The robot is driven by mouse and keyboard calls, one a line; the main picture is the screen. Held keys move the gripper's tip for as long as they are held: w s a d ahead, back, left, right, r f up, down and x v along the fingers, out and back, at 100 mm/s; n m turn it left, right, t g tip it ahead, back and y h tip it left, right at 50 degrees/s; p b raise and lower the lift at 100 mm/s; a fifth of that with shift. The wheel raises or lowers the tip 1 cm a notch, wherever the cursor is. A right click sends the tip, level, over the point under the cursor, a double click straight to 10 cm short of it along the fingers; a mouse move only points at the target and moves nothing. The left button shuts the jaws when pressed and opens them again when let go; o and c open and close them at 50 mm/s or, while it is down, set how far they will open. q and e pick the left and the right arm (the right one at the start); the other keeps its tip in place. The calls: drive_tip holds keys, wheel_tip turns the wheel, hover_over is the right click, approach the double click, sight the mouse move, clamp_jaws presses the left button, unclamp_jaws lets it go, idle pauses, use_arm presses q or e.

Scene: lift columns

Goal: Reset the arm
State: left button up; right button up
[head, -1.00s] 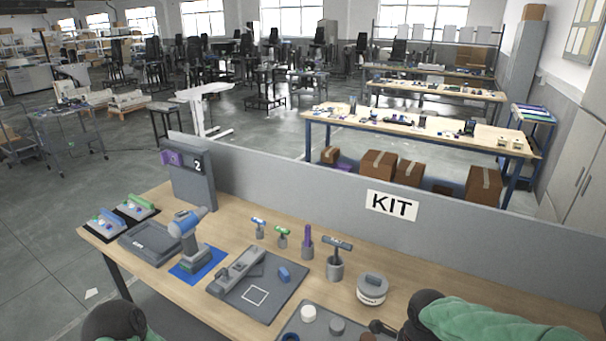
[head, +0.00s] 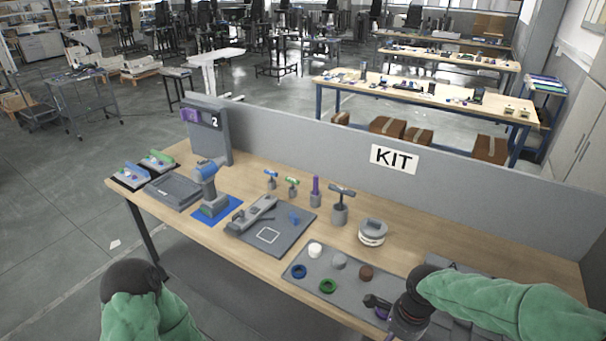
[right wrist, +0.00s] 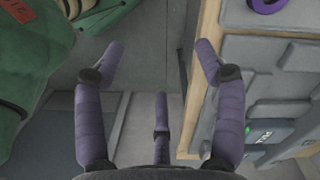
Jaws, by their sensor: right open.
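My right arm reaches in from the right in the head view. Its gripper (head: 375,304) is near the front edge of the grey tray (head: 318,258), partly cut off by the frame bottom. In the right wrist view its purple fingers (right wrist: 160,58) are spread apart with nothing between them, just off the wooden table edge (right wrist: 205,75). My left arm (head: 140,305) shows at the bottom left of the head view; its gripper is out of frame.
The tray holds a blue ring (head: 299,271), a green ring (head: 327,286) and several round pieces. A drill (head: 208,185), upright tools in holders (head: 340,210) and a grey board (head: 285,240) stand on the table. A KIT-labelled panel (head: 450,168) borders the back.

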drive_tip(key=s+a+f+n+y, duration=0.1)
drive_tip(key=s+a+f+n, duration=0.2)
drive_tip(key=f, duration=0.5)
drive_tip(key=s+a+f+n+y, duration=0.1)
drive_tip(key=s+a+f+n, duration=0.3)
drive_tip(key=f+n, duration=0.3)
drive_tip(key=s+a+f+n+y, duration=0.1)
drive_tip(key=s+a+f+n, duration=0.2)
drive_tip(key=f, duration=0.7)
drive_tip(key=a+n, duration=0.2)
drive_tip(key=shift+s+a+f+n, duration=0.3)
drive_tip(key=shift+a, duration=0.05)
